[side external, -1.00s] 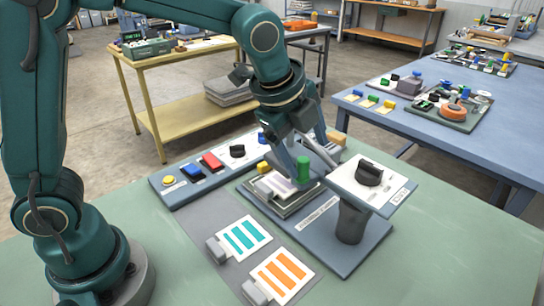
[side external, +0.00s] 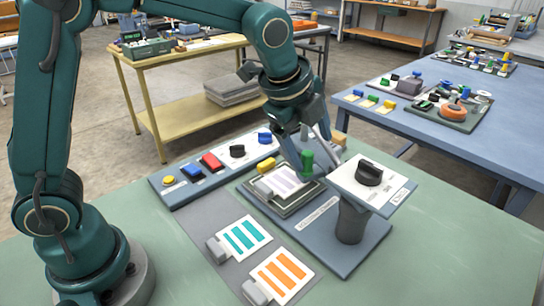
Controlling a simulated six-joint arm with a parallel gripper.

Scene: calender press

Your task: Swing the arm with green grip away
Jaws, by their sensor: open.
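The green grip (side external: 307,161) stands upright over the press bed near the middle of the side external view. The arm that carries it is mostly hidden by my gripper, so its angle is hard to tell. My gripper (side external: 309,151) is open and points down at the grip, one finger to its left and the other to its right and behind. I cannot tell whether either finger touches the grip. A white card with pale grey stripes (side external: 281,182) lies on the press bed (side external: 299,203) under the grip.
A tilted white panel with a black knob (side external: 369,172) stands on a post close to the right of my gripper. A control strip (side external: 212,173) with buttons and knobs lies behind left. Teal-striped (side external: 243,235) and orange-striped (side external: 281,275) cards lie in front. The green tabletop at right is clear.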

